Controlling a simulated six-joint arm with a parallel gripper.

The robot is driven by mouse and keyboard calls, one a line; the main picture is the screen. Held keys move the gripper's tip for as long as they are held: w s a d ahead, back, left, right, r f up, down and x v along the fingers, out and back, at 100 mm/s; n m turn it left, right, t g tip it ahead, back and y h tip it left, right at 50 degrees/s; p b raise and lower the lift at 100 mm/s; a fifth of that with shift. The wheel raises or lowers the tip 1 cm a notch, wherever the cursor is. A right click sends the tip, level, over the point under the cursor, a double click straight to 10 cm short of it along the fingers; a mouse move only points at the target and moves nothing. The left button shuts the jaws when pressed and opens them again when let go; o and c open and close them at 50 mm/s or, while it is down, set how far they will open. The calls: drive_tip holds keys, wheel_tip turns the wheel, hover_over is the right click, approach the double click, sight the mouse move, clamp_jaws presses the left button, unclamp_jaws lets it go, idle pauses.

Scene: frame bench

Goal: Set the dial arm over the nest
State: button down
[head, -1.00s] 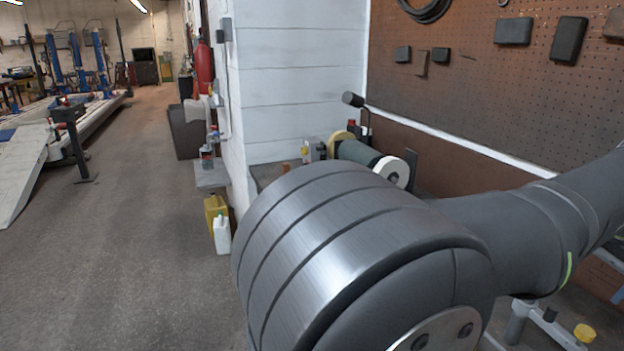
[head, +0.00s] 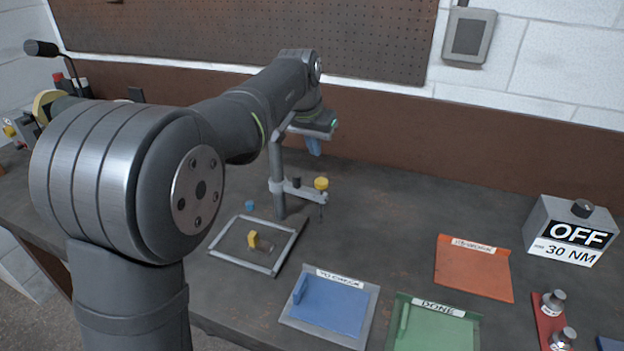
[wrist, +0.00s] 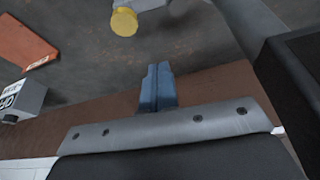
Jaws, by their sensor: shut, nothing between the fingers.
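The dial arm (head: 302,191) is a grey bar clamped on an upright grey post (head: 277,165). It reaches to the right, with a yellow knob (head: 321,183) on its outer end. The frame holding a small yellow piece (head: 254,240), perhaps the nest, lies left of and nearer than that end. The dial arm is not over it. My gripper (head: 313,147) has blue fingers, shut and empty, behind and above the knob. In the wrist view, the shut fingertips (wrist: 157,68) are apart from the yellow knob (wrist: 124,22).
A light square frame (head: 226,258) surrounds the yellow piece. A blue cap (head: 249,205) sits behind it. Blue (head: 366,330), green (head: 398,340) and orange (head: 480,280) trays lie in front and right. Bench around the knob looks clear.

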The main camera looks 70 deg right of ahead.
sight(298, 185)
drive_tip(key=shift+f, duration=0.1)
drive_tip(key=x, duration=1)
drive_tip(key=shift+w+a, duration=0.15)
drive_tip(key=shift+a, duration=1.85)
